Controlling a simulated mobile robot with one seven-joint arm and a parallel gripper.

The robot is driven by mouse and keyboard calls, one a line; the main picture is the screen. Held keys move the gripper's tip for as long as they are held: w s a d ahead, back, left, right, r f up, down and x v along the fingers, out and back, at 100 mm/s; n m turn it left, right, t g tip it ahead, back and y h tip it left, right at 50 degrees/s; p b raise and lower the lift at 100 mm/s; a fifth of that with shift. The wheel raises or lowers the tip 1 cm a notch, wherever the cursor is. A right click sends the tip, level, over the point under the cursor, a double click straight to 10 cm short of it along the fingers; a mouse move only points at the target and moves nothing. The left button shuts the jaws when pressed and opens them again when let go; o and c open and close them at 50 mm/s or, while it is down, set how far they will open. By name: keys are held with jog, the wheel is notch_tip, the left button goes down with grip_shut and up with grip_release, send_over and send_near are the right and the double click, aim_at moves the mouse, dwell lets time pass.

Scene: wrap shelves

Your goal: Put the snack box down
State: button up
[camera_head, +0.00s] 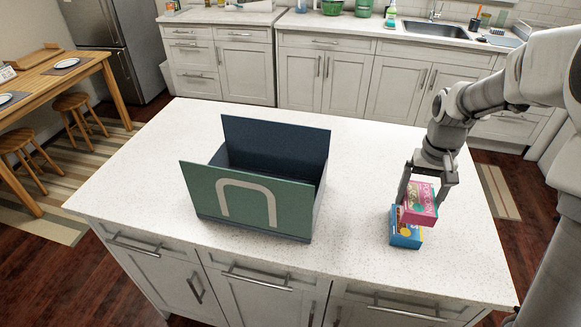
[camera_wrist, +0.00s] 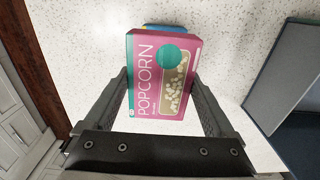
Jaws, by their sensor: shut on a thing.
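A pink popcorn box (camera_head: 420,203) with a teal end is held in my gripper (camera_head: 428,190) over the right part of the island counter. In the wrist view the popcorn box (camera_wrist: 165,75) lies between the two fingers (camera_wrist: 165,100), its "POPCORN" face toward the camera. A blue and yellow box (camera_head: 406,234) is on the counter just below the popcorn box. The pink box overlaps its top in the head view. I cannot tell whether the two touch. Only a blue edge (camera_wrist: 165,27) of the lower box shows in the wrist view.
A large open box (camera_head: 245,206) with green and dark blue panels stands on the white counter (camera_head: 350,245), left of my gripper. It also shows at the right of the wrist view (camera_wrist: 275,70). The counter between them is clear. The front edge is close to the lower box.

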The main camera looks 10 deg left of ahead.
aim_at(424, 189)
jog(key=w+r, duration=0.1)
jog(key=w+d+r, duration=0.1)
jog(key=shift+w+d, duration=0.15)
jog(key=shift+w, duration=0.2)
jog(key=w+f, duration=0.2)
jog(key=w, duration=0.1)
jog(key=w+a+f, duration=0.1)
jog(key=w+f, duration=0.1)
jog(key=w, duration=0.2)
jog(key=w+f, duration=0.3)
jog(key=w, duration=0.1)
jog(key=shift+w+a+p, duration=0.2)
jog(key=shift+a+p, duration=0.1)
jog(key=shift+a, duration=0.05)
jog(key=shift+f, duration=1.95)
